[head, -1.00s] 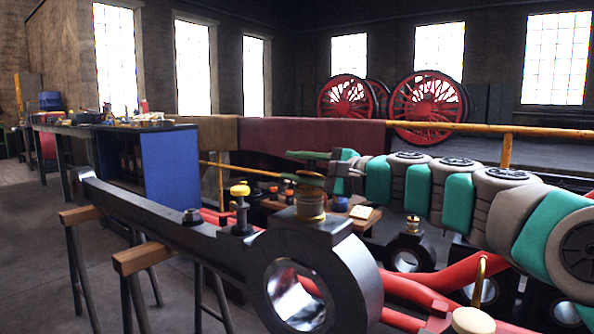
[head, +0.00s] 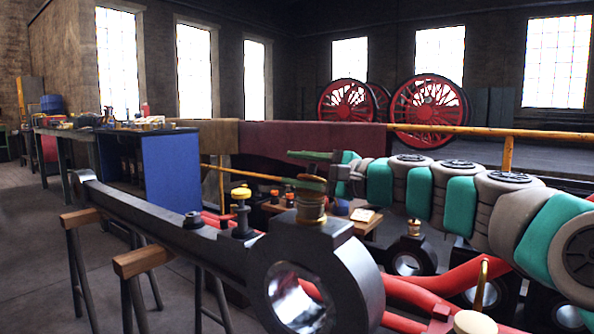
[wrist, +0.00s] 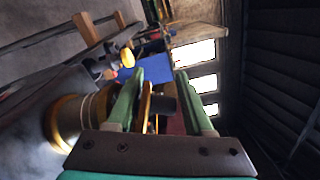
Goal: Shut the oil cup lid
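A brass oil cup (head: 311,209) stands on the near big end of the grey connecting rod (head: 180,222). In the wrist view the cup (wrist: 70,118) is at the left, beside my left finger. My gripper (head: 308,168) has green fingers, one above the other, at the top of the cup. It is open, with a clear gap between the fingers (wrist: 157,95). A thin orange edge and a dark round shape show in that gap; I cannot tell whether either is the lid. The lower finger partly hides the cup top. I see no firm grip on anything.
A small table (head: 360,224) with jars is behind, red rods (head: 440,285) are at the lower right, and a yellow rail (head: 450,131) runs behind my arm.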

